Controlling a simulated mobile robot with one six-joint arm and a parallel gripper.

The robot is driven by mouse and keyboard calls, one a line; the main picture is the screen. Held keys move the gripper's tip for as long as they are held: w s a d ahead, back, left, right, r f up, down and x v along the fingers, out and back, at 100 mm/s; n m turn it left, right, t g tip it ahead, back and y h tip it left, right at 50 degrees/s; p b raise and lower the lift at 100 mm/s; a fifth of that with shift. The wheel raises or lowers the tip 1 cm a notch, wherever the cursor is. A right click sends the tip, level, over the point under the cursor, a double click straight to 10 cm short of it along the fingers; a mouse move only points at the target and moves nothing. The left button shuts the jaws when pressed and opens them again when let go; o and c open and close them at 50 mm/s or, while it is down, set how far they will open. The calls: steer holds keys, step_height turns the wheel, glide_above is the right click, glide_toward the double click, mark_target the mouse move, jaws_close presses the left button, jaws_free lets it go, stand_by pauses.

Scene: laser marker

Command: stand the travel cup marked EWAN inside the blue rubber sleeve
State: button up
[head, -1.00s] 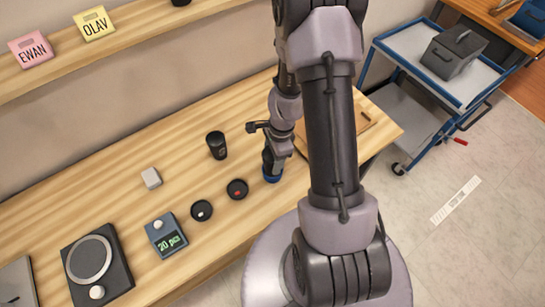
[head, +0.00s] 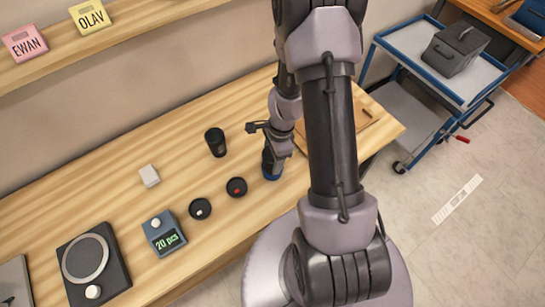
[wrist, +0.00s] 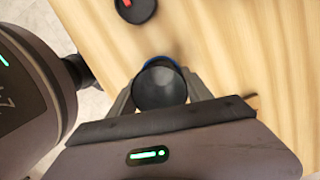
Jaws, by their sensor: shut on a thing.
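In the head view the cup is mostly hidden by my gripper (head: 274,157). The blue rubber sleeve (head: 272,177) shows as a blue band at the cup's foot on the table. A thin blue edge also shows beyond the cup in the wrist view (wrist: 160,59). The cup looks upright in or right over the sleeve; I cannot tell how deep it sits. No name is readable on it.
A second dark cup (head: 215,142) stands to the left. Two black lids (head: 200,208) (head: 237,187) lie nearby, one with a red centre. A counter box (head: 163,234) reads "20 pcs". Pink EWAN (head: 25,44) and yellow OLAV (head: 91,17) cards stand on the shelf.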

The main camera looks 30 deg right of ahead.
steer(key=shift+f+b, duration=0.65)
steer(key=shift+f, duration=0.15)
steer(key=o, duration=1.3)
step_height(320, 180, up, 8)
steer(key=p, duration=0.7)
